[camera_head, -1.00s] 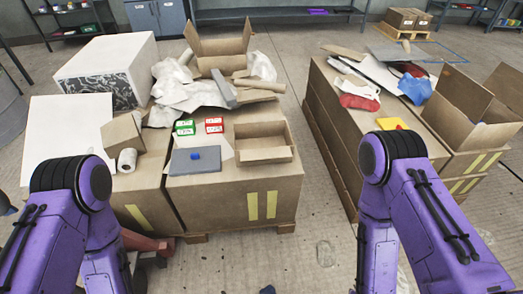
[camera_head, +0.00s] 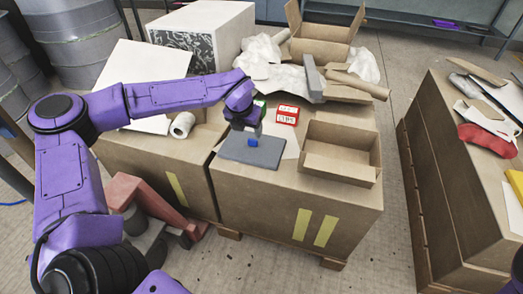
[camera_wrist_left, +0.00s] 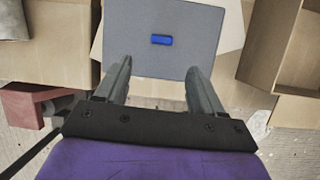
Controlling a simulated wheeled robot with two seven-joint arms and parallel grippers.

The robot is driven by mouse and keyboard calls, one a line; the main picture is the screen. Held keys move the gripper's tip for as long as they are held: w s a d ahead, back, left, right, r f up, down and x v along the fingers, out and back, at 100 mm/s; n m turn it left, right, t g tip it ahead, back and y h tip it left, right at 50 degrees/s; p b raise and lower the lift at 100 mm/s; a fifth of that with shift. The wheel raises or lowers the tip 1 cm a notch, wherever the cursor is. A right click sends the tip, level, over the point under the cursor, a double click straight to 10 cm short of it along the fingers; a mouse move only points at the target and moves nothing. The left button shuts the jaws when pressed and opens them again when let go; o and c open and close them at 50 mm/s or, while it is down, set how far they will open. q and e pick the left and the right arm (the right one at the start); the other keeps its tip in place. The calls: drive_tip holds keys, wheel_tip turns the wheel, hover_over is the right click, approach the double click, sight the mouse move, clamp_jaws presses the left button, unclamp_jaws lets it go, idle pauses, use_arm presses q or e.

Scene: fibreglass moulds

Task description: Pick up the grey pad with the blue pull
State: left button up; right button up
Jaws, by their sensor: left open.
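The grey pad (camera_head: 240,151) lies flat on top of a cardboard box near its front edge. Its small blue pull (camera_head: 253,142) stands up from the middle. In the left wrist view the pad (camera_wrist_left: 205,30) and the blue pull (camera_wrist_left: 161,40) show beyond my fingertips. My left gripper (camera_head: 250,130) is above the pad, close to the pull; in the left wrist view the gripper (camera_wrist_left: 160,68) has its two fingers apart with nothing between them. The pull lies ahead of the gap between the fingers. My right gripper does not show.
An open cardboard tray (camera_head: 340,155) stands right of the pad. A red and white label box (camera_head: 287,115) lies behind it. A paper roll (camera_head: 183,125) stands to the left. White crumpled sheets (camera_head: 275,75) and an open carton (camera_head: 320,40) are farther back.

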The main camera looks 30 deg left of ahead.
sight(252, 140)
use_arm(q)
drive_tip(key=shift+n, duration=0.3)
drive_tip(key=x, duration=0.3)
drive_tip(key=b+x, duration=0.1)
drive_tip(key=x, duration=0.2)
drive_tip(key=b+x, duration=0.1)
drive_tip(key=x, duration=0.2)
drive_tip(key=shift+w+f, duration=0.25)
drive_tip(key=shift+w, duration=0.2)
drive_tip(key=shift+r, duration=0.1)
drive_tip(key=c, duration=1.1)
